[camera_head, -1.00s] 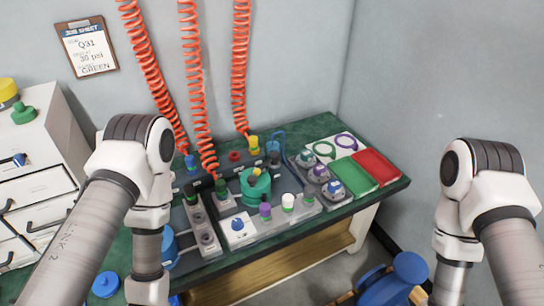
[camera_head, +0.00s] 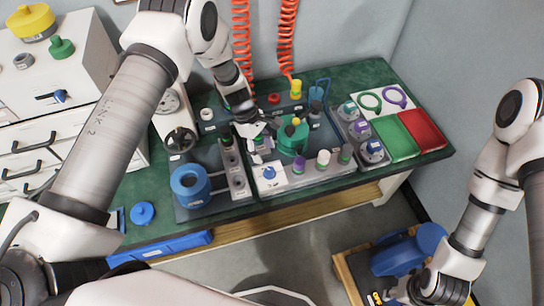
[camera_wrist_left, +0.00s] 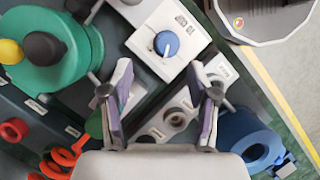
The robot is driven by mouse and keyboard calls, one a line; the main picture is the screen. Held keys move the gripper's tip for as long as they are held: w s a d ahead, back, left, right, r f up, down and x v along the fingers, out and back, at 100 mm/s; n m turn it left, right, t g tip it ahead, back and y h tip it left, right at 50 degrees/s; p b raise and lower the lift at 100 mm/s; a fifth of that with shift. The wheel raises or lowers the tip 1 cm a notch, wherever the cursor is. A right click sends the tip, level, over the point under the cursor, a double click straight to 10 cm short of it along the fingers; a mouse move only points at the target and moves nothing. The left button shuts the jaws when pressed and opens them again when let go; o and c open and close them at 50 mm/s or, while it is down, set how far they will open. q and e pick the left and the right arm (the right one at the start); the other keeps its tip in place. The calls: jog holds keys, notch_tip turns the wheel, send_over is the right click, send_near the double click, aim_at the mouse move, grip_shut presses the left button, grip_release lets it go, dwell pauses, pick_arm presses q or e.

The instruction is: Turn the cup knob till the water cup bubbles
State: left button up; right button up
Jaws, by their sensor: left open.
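A blue knob with a white pointer mark (camera_head: 269,173) sits on a white box at the bench's front. It also shows in the left wrist view (camera_wrist_left: 166,44), beyond my fingertips. I cannot tell for certain which thing is the water cup, and no bubbles show. A green round vessel (camera_head: 293,137) with yellow and dark tops stands just behind the white box. My left gripper (camera_head: 258,143) is over the bench, left of the green vessel. In the left wrist view its jaws (camera_wrist_left: 162,85) are open and empty. My right gripper (camera_head: 400,294) is low at the bottom edge, its fingers unclear.
A grey block with round sockets (camera_head: 238,180) and a blue ring-shaped part (camera_head: 190,185) lie left of the white box. Several coloured posts stand to its right. Green (camera_head: 395,138) and red (camera_head: 424,130) trays lie at the right. Orange coiled hoses (camera_head: 286,35) hang behind.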

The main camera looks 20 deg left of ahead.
aim_at(270, 169)
pick_arm(q)
jog(key=shift+s+d+f, duration=0.25)
jog(key=shift+s+f, duration=0.25)
jog(key=shift+s+d+f, duration=0.25)
jog(key=shift+s+f, duration=0.25)
jog(key=x, duration=0.3)
jog(key=p+x, duration=0.1)
jog(key=shift+w+f, duration=0.35)
jog(key=shift+s+r, duration=0.15)
jog(key=shift+s, duration=0.05)
grip_shut()
